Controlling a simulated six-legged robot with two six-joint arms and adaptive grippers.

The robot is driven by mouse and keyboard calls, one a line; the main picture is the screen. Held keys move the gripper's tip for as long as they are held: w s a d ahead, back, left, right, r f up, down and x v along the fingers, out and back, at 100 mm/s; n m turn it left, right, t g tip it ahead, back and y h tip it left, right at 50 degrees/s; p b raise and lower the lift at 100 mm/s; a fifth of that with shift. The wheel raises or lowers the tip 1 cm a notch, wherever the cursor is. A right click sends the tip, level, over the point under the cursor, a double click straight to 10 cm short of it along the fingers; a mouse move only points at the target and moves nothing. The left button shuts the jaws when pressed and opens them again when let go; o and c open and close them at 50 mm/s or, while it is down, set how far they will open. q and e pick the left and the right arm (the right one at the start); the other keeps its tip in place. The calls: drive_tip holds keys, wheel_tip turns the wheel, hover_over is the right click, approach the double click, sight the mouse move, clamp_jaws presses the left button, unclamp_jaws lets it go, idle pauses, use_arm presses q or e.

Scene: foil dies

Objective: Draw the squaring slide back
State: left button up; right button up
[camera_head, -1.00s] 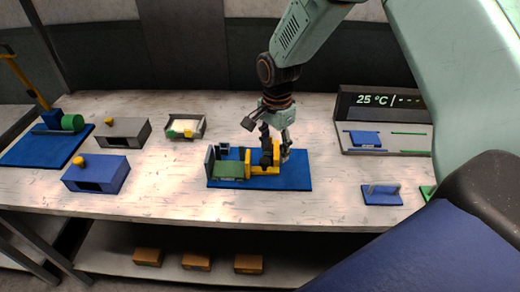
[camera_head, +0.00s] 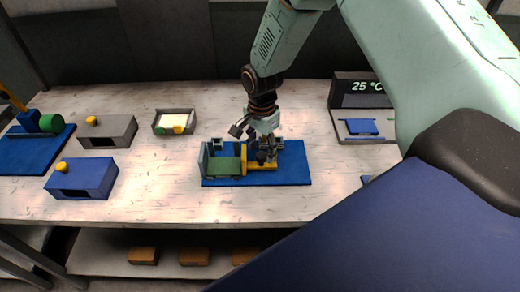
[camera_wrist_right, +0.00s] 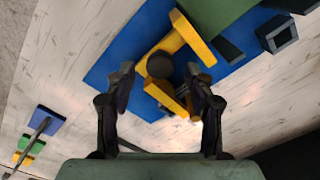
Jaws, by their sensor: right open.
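The squaring slide (camera_head: 262,167) is yellow, with an upright plate and a dark round knob (camera_head: 262,156). It sits on a blue base (camera_head: 296,173), with its upright plate beside a green bed (camera_head: 222,167). In the right wrist view the slide (camera_wrist_right: 190,38) and its knob (camera_wrist_right: 160,65) show beyond my fingertips. My right gripper (camera_head: 268,151) is over the slide near the knob. In the wrist view my right gripper (camera_wrist_right: 162,78) is open, one finger on each side of the knob; contact cannot be told. My left gripper is not in view.
Left of the base stand a grey box (camera_head: 108,132), a blue box (camera_head: 82,180) and a small grey tray (camera_head: 160,116). A display (camera_head: 362,92) stands at the back right. The table front is clear. Orange boxes (camera_head: 194,257) lie on the shelf below.

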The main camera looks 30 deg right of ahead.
drive_tip(key=shift+s+f, duration=0.1)
drive_tip(key=shift+f, duration=0.65)
drive_tip(key=shift+a, duration=0.1)
drive_tip(key=shift+c, duration=0.3)
